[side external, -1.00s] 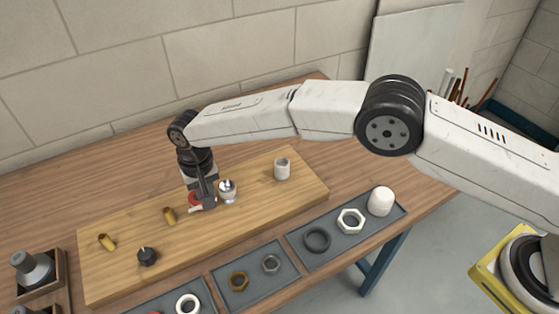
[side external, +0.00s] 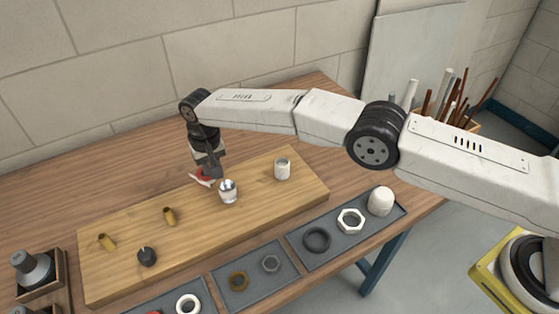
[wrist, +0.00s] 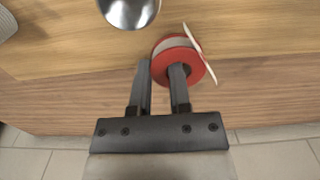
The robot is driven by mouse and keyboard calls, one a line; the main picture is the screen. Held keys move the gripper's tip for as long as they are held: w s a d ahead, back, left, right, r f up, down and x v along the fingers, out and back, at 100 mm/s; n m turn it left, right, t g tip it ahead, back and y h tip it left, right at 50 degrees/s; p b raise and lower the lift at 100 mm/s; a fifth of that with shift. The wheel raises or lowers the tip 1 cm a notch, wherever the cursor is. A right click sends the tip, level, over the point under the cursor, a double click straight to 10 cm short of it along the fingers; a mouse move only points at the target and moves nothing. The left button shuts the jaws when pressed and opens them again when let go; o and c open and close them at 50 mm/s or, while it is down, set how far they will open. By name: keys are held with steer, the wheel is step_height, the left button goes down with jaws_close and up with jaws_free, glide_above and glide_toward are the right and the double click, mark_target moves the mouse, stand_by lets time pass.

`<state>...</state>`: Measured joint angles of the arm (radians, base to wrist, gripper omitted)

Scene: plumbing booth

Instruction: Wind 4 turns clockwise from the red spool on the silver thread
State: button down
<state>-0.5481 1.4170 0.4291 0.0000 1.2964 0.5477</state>
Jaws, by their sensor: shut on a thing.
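The red spool (wrist: 178,60) carries white tape, and a loose white tail (wrist: 200,52) sticks out at its right side in the wrist view. My gripper (wrist: 160,72) is shut on the spool, one finger at its left edge and the other over its face. In the side view the spool (side external: 201,176) is held just behind and left of the silver thread (side external: 228,191), a shiny rounded fitting standing on the wooden board. The silver thread also shows at the top of the wrist view (wrist: 128,10). Whether tape lies on its thread is too small to tell.
On the board (side external: 120,260) stand a white-grey pipe end (side external: 282,169), two brass fittings (side external: 169,216) (side external: 107,242) and a black fitting (side external: 147,257). Trays (side external: 372,228) with rings, nuts and a white cap lie in front. A grey part (side external: 32,268) sits in a wooden holder at left.

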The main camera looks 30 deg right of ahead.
steer(key=shift+w+d+r, duration=0.1)
steer(key=shift+w+d, duration=0.1)
steer(key=shift+d, duration=0.6)
steer(key=shift+w+d, duration=0.15)
steer(key=shift+d, duration=0.65)
steer(key=shift+s+d, duration=0.15)
steer(key=shift+d, duration=0.45)
steer(key=shift+s+d, duration=0.15)
steer(key=shift+d, duration=0.4)
steer(key=shift+s+d, duration=0.6)
steer(key=shift+d, duration=0.3)
steer(key=shift+s+d, duration=0.5)
steer(key=shift+s, duration=0.25)
steer(key=shift+s+d, duration=0.3)
steer(key=shift+s, duration=0.3)
steer(key=shift+s+d, duration=0.2)
steer(key=shift+s, duration=0.75)
steer(key=shift+s+r, duration=0.1)
steer(key=shift+s, duration=0.05)
step_height(320, 180, up, 7)
steer(key=s, duration=0.1)
steer(key=shift+f, duration=0.2)
steer(key=shift+s, duration=0.1)
